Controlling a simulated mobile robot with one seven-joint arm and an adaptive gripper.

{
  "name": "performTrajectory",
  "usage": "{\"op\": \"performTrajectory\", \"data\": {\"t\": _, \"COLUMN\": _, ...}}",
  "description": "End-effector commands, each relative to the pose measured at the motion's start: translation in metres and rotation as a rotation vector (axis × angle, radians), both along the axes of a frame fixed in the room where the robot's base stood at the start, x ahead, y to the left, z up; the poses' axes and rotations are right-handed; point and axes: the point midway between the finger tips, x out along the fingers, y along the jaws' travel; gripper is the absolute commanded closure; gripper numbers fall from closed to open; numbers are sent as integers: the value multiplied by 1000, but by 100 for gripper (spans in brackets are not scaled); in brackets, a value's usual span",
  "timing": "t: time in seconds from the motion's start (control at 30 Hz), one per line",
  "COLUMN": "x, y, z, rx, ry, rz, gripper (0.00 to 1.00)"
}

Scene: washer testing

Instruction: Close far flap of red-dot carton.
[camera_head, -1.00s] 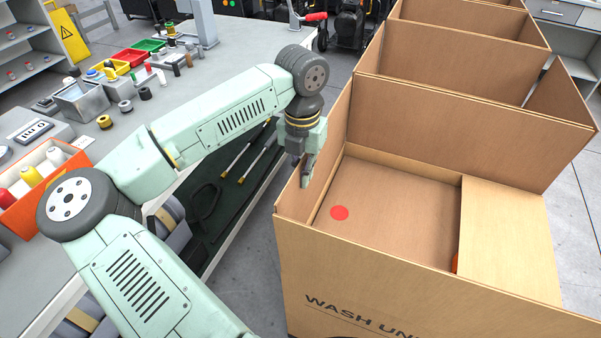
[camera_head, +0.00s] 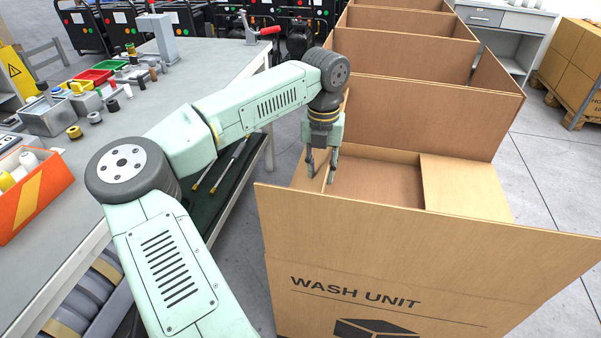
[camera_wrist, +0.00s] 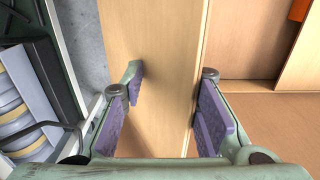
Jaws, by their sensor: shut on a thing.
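The red-dot carton is the nearest open box, with "WASH UNIT" on its front (camera_head: 356,291); its red dot is hidden now. Its far flap (camera_head: 430,112) stands upright at the back of the opening. The near flap (camera_head: 420,228) also stands up, and the right flap (camera_head: 465,187) lies flat over the opening. My gripper (camera_head: 323,176) is at the carton's left side, fingers down, shut on the left side panel (camera_head: 303,176). In the wrist view the panel (camera_wrist: 155,50) passes between the fingers (camera_wrist: 170,100). The far flap is apart from my gripper.
More open cartons (camera_head: 410,50) stand in a row behind. A workbench (camera_head: 110,165) with bins and small parts is on the left. An orange thing (camera_wrist: 298,10) lies inside the carton in the wrist view. Clear floor (camera_head: 555,175) is on the right.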

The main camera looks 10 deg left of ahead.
Motion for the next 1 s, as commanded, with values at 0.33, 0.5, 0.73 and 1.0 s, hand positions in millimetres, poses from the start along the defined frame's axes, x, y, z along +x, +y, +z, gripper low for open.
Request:
{"op": "performTrajectory", "data": {"t": 0.33, "x": -4, "y": -60, "z": -59, "rx": -13, "ry": 13, "rz": -7, "gripper": 98}}
{"op": "performTrajectory", "data": {"t": 0.5, "x": -4, "y": -80, "z": -82, "rx": -15, "ry": 10, "rz": -7, "gripper": 88}}
{"op": "performTrajectory", "data": {"t": 0.73, "x": -5, "y": -98, "z": -108, "rx": -17, "ry": 7, "rz": -8, "gripper": 80}}
{"op": "performTrajectory", "data": {"t": 1.0, "x": -5, "y": -103, "z": -127, "rx": 87, "ry": 3, "rz": -5, "gripper": 100}}
